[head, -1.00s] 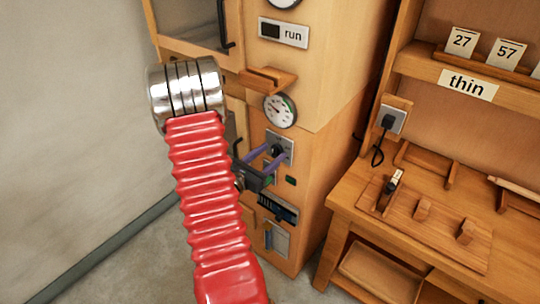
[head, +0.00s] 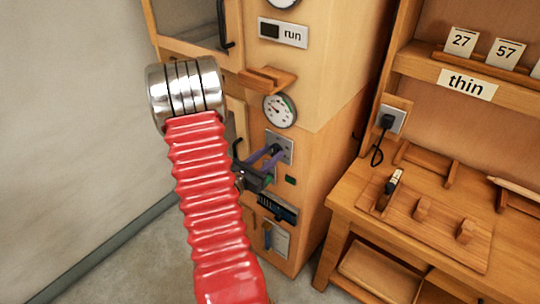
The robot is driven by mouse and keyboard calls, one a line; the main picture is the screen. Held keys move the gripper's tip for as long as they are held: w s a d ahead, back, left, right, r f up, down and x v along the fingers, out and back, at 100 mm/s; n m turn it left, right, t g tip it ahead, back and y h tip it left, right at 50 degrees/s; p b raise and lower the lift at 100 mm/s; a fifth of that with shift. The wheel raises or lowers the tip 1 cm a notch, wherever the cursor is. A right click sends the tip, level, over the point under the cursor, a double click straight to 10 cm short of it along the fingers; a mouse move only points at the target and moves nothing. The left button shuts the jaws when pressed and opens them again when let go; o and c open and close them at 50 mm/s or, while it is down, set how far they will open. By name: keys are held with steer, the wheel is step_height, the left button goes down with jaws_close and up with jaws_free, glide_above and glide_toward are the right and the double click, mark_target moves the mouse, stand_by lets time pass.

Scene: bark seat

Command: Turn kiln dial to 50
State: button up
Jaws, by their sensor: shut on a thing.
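The kiln (head: 330,70) is a tall wooden cabinet in the middle of the head view. A grey square plate (head: 287,142) on its front carries the dark kiln dial (head: 276,149). My gripper (head: 270,155) has purple fingers and is shut on the dial from the lower left. The fingers hide much of the dial, and I cannot read its setting.
A wooden ledge (head: 267,79) juts out above the gauge. A "run" sign (head: 283,32) is higher up. Below are a green button (head: 291,181) and a dark slotted panel (head: 278,208). A workbench (head: 360,208) stands at the right.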

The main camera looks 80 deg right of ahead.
steer(key=shift+d+m, duration=0.2)
steer(key=shift+m, duration=0.3)
steer(key=m, duration=0.8)
steer(key=shift+m, duration=0.4)
steer(key=m, duration=0.3)
steer(key=shift+m, duration=0.3)
steer(key=m, duration=0.5)
steer(key=shift+s+f, duration=0.1)
steer(key=shift+f, duration=0.1)
steer(key=m, duration=0.5)
steer(key=shift+f, duration=0.2)
steer(key=shift+m, duration=0.3)
steer(key=shift+a, duration=0.1)
